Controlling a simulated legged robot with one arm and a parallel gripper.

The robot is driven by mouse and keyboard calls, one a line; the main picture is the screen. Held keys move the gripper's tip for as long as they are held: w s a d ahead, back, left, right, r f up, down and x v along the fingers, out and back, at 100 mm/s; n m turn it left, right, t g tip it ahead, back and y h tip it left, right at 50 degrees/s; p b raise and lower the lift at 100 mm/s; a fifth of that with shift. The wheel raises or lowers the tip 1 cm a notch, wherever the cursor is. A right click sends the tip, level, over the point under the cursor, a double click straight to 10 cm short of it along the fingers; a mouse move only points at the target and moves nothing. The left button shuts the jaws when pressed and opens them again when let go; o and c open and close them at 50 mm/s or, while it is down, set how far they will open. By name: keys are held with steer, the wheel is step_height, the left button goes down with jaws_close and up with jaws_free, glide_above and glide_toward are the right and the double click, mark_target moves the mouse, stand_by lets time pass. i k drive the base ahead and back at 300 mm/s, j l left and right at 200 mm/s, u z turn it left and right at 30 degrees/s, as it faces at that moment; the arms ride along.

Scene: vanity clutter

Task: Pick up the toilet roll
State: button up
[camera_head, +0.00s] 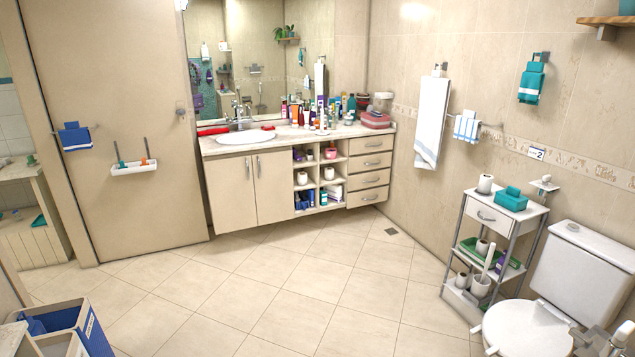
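A white toilet roll (485,184) stands upright on top of the narrow white cart (478,214) beside the toilet, next to a teal box. Another white roll-like thing (482,246) sits on the cart's middle shelf. I cannot tell which of these the task means.
The toilet (582,269) stands at the right, close to the cart. The vanity counter (222,146) holds many bottles. A blue bin (84,328) stands at the lower left. The tiled floor (270,290) between them is clear. A towel (432,121) hangs on the wall.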

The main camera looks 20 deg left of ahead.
mark_target(302, 177)
steer(key=i+j+u, duration=0.25)
steer(key=i+u, duration=0.25)
steer(key=i, duration=0.25)
steer(key=i+j+u, duration=0.1)
steer(key=i+u, duration=0.2)
steer(key=i, duration=3.6)
steer(key=i+j+z, duration=0.15)
steer(key=i, duration=0.35)
steer(key=i+j+z, duration=0.15)
steer(key=i, duration=0.35)
steer(key=i+j+z, duration=0.15)
steer(key=i, duration=0.35)
steer(key=i+j, duration=0.1)
steer(key=j, duration=0.15)
steer(key=i+j, duration=0.15)
steer(key=j, duration=0.1)
